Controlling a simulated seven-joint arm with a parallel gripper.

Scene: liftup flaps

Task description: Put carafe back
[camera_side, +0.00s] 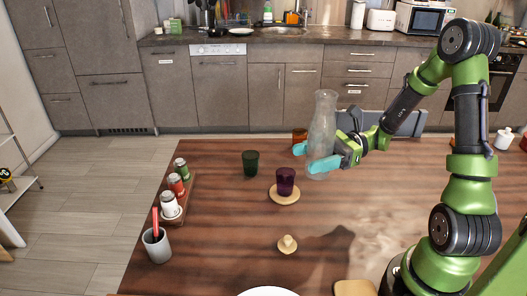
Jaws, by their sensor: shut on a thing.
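A clear glass carafe (322,125) stands upright in my gripper (312,157), near the far edge of the wooden table. The cyan fingers are shut around its lower body. Its base appears close to the tabletop, but I cannot tell whether it touches. A stopper-like wooden piece (287,244) sits on the table nearer the camera.
A purple glass (286,181) stands on a round wooden coaster (284,196), with a green glass (250,162) to its left. An amber glass (299,135) is just left of the carafe. A spice tray (180,196) and grey cup (157,246) stand at left.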

